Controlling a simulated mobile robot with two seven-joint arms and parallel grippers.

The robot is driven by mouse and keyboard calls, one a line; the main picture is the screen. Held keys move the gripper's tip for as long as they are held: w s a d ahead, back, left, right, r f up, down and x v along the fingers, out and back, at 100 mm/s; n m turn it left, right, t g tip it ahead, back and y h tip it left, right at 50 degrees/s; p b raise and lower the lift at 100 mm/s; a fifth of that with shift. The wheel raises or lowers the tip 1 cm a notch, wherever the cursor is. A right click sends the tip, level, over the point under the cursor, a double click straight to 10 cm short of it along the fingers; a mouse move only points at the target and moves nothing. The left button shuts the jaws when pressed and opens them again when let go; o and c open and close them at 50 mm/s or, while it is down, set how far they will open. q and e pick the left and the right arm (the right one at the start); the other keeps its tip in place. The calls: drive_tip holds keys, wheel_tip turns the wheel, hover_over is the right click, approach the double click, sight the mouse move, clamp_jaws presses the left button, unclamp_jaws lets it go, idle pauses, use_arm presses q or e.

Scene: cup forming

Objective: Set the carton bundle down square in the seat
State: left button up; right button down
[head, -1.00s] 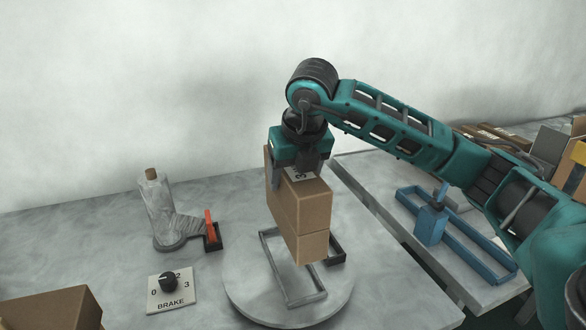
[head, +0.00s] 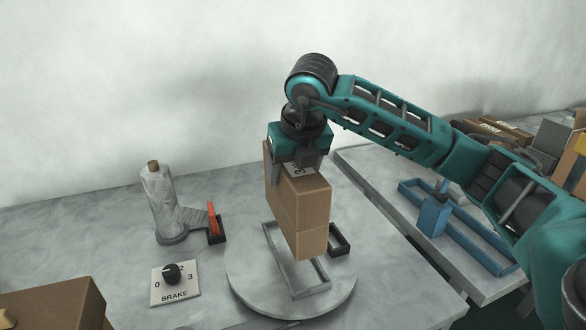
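The bundle looks upright and appears to hang over the seat, a grey rectangular frame (head: 318,275) on a round grey turntable (head: 250,290). The bundle hides the seat's far right part. Its exact height above the turntable is hard to tell. My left gripper is not in view.
A brake dial plate (head: 175,293) lies left of the turntable. Behind it stands a wrapped, corked object (head: 157,200) beside a red lever (head: 211,219). A dark bracket (head: 341,249) sits right of the seat. A blue frame (head: 470,245) lies on the right table. A brown box (head: 50,305) is front left.

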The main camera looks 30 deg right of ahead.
drive_tip(key=shift+f+b, duration=1.9)
drive_tip(key=shift+f, duration=0.35)
drive_tip(key=shift+f+b, duration=0.55)
drive_tip(key=shift+f, duration=0.05)
drive_tip(key=shift+f+b, duration=0.5)
drive_tip(key=shift+f, duration=0.1)
drive_tip(key=shift+f+b, duration=0.8)
drive_tip(key=shift+f, duration=0.1)
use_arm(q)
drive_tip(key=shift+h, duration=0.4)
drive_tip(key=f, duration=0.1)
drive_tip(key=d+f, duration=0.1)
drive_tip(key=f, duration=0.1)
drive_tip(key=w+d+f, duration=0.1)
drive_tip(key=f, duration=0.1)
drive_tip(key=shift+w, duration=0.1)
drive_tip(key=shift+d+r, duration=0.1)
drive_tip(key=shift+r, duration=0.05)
use_arm(e)
drive_tip(key=shift+f, duration=0.15)
